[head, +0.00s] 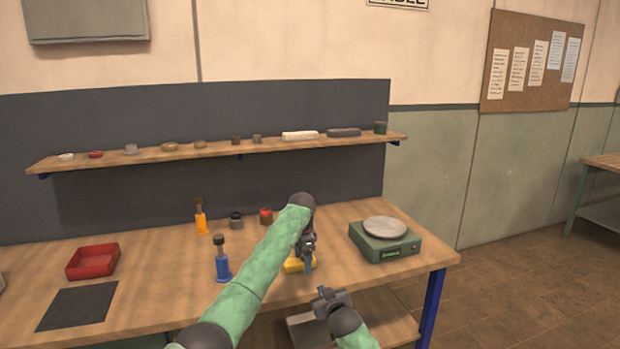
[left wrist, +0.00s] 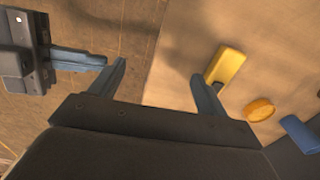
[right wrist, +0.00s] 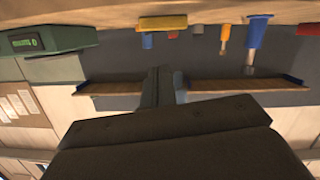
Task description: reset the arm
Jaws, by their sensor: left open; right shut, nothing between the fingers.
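My left gripper (head: 309,262) is over the front part of the workbench, beside a yellow block (head: 291,266) that it partly hides. In the left wrist view its fingers (left wrist: 160,85) are spread with nothing between them; the yellow block (left wrist: 229,65) lies near the right finger. I cannot tell whether they touch. My right gripper (head: 323,293) is lower, in front of the bench's front edge. In the right wrist view its fingers (right wrist: 165,82) are together and empty. It also shows at the upper left of the left wrist view (left wrist: 80,60).
A shelf (head: 220,149) with small items runs behind.

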